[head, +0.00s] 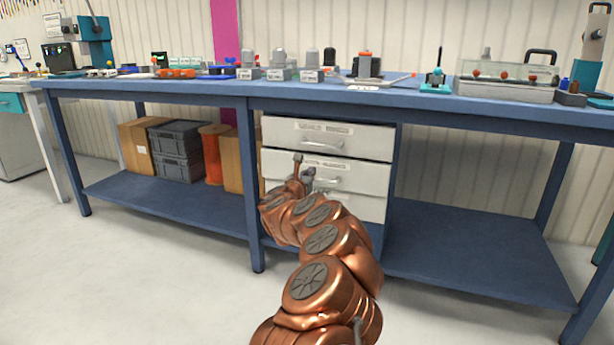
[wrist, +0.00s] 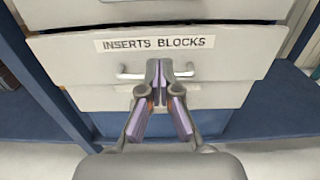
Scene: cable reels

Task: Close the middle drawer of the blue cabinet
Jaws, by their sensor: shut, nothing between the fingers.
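The cabinet's blue frame (wrist: 50,85) holds three pale grey drawers under the workbench. The middle drawer (wrist: 70,60), labelled "INSERTS BLOCKS", stands out somewhat past the bottom drawer in the wrist view; it also shows in the head view (head: 355,177). Its bar handle (wrist: 128,73) is partly hidden behind my fingers. My gripper (wrist: 170,68) is shut and empty, with its fingertips in front of the middle of this handle. I cannot tell whether they touch it. In the head view my arm hides part of the middle and bottom drawers.
The top drawer (head: 358,140) is above, the bottom drawer (head: 372,208) below. The blue workbench (head: 450,103) carries several tools and fixtures. Left of the cabinet are a bench leg (head: 252,190), grey crates (head: 175,150), an orange cylinder (head: 211,155) and cardboard boxes. The right lower shelf (head: 460,250) is bare.

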